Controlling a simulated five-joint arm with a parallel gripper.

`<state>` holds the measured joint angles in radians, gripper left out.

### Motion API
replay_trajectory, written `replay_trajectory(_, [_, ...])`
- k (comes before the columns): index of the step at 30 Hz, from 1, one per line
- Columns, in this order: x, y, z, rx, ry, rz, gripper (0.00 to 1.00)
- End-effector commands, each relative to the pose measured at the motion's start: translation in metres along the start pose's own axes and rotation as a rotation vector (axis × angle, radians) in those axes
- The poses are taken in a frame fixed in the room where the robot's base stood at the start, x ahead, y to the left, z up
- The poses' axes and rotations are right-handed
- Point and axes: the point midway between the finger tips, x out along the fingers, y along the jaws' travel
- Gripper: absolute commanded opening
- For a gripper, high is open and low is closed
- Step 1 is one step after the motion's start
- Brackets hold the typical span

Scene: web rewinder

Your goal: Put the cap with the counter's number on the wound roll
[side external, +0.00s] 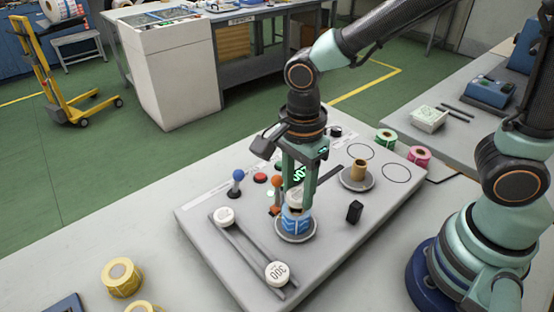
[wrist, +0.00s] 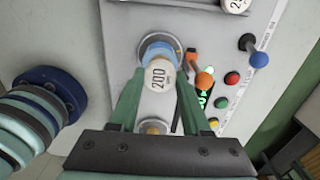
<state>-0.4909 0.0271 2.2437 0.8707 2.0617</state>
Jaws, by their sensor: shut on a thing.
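My gripper (side external: 297,201) is shut on a white cap marked 200 (wrist: 160,76), between its fingertips. In the side view the fingers partly hide this cap. The blue wound roll (side external: 296,222) sits on a round metal plate, directly below the gripper; it also shows in the wrist view (wrist: 155,47), partly behind the cap. I cannot tell whether cap and roll touch. The counter (side external: 299,174) shows green digits, partly covered by my gripper and not surely readable. A white cap marked 300 (side external: 278,273) and another white cap (side external: 224,216) rest on the two-rail rack (side external: 250,246).
An orange-knobbed lever (side external: 277,182) stands close beside the gripper. A blue-knobbed lever (side external: 238,175) and a red button (side external: 260,178) are further left. A brown core (side external: 359,170) on a second plate and a black block (side external: 354,211) stand to the right.

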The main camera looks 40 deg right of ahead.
Motion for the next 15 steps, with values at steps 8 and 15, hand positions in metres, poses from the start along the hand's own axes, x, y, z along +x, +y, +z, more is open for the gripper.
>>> replay_trajectory(8, [0.0053, 0.0002, -0.0001, 0.000, 0.001, 0.001, 0.07])
replay_trajectory(15, [0.0089, 0.0000, 0.0000, 0.000, 0.000, 0.000, 0.07])
